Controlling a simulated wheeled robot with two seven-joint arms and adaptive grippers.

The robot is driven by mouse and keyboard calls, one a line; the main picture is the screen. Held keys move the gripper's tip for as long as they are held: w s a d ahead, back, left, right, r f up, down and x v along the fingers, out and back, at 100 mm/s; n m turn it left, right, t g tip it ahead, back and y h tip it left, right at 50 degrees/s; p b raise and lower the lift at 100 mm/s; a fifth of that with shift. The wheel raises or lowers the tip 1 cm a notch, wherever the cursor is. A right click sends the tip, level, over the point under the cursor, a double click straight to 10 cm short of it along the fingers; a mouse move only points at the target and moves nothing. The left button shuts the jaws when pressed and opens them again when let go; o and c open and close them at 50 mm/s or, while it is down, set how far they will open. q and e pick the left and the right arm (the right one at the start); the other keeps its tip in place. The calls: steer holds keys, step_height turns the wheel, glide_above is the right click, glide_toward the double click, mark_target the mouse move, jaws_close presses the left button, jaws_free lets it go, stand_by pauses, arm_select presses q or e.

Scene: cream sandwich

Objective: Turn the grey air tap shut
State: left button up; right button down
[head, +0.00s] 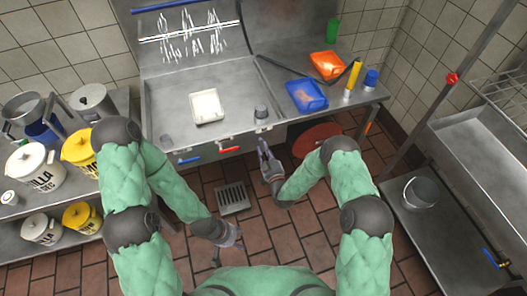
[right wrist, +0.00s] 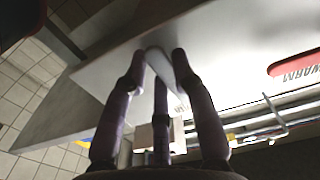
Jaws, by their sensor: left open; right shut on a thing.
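My right gripper (head: 265,150) is at the front edge of the steel counter, to the right of the red tap handle (head: 229,150). In the right wrist view its fingers (right wrist: 160,62) are closed around a pale grey flat piece (right wrist: 156,56), which looks like the grey tap's handle. The fingers hide much of it, and I cannot tell how far it is turned. In the head view the grey tap is hidden by my gripper. A blue tap handle (head: 190,160) is further left. My left gripper (head: 230,238) is open and empty, low over the floor.
A floor drain (head: 232,197) lies below.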

mark_target(271, 134)
steer(key=d+n+b, duration=0.1)
steer(key=n, duration=0.1)
steer(key=d+r+n+b, duration=0.1)
steer(key=n, duration=0.2)
steer(key=w+n+b, duration=0.1)
steer(key=n, duration=0.1)
steer(key=shift+d+r+n+b, duration=0.3)
steer(key=shift+d+n+b, duration=0.05)
steer(key=shift+d+n, duration=0.05)
steer(key=n, duration=0.1)
steer(key=r+n+b, duration=0.1)
steer(key=n, duration=0.2)
steer(key=shift+w+d+r+b, duration=0.1)
steer(key=shift+d+r+b, duration=0.25)
steer(key=shift+d, duration=0.05)
steer(key=shift+r+n+b, duration=0.45)
steer(key=shift+r+n, duration=0.1)
steer(key=shift+n, duration=0.75)
steer(key=shift+r+n+b, duration=0.4)
steer(key=shift+r+n, duration=0.1)
steer(key=shift+n, duration=0.8)
steer(key=c, duration=1)
jaws_free()
